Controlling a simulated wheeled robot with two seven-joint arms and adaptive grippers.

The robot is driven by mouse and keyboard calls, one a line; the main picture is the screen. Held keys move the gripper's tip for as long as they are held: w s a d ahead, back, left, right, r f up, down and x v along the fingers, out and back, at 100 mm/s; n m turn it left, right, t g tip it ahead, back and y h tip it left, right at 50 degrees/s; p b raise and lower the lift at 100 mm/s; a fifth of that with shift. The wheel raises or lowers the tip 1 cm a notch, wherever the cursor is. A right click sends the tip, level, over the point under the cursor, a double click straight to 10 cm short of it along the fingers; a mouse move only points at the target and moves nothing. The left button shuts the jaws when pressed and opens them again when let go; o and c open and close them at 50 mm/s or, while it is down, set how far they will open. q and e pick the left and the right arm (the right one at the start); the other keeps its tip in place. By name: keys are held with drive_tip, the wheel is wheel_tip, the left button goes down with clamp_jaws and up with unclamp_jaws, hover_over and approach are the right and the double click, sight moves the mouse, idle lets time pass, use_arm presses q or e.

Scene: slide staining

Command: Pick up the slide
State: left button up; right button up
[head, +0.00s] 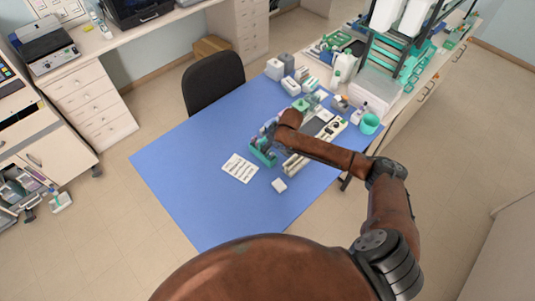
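No slide can be made out for certain at this size. A teal rack-like holder (262,157) stands on the blue table (205,200), left of my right forearm. My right arm comes in from the lower right and reaches over the table. Its gripper (268,133) is small and partly hidden by the wrist, just above or beside the teal holder. I cannot tell whether its fingers are open, or whether they touch anything. My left gripper is not in view.
A printed sheet (240,168) and a small white square item (279,185) lie on the table. A white instrument (325,130) sits behind my forearm. A teal cup (369,123) and several bottles crowd the far right. The table's near left is clear. A black chair (212,82) stands behind.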

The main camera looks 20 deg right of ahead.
sight(267, 154)
drive_tip(key=x, duration=0.3)
clamp_jaws()
idle(0.6)
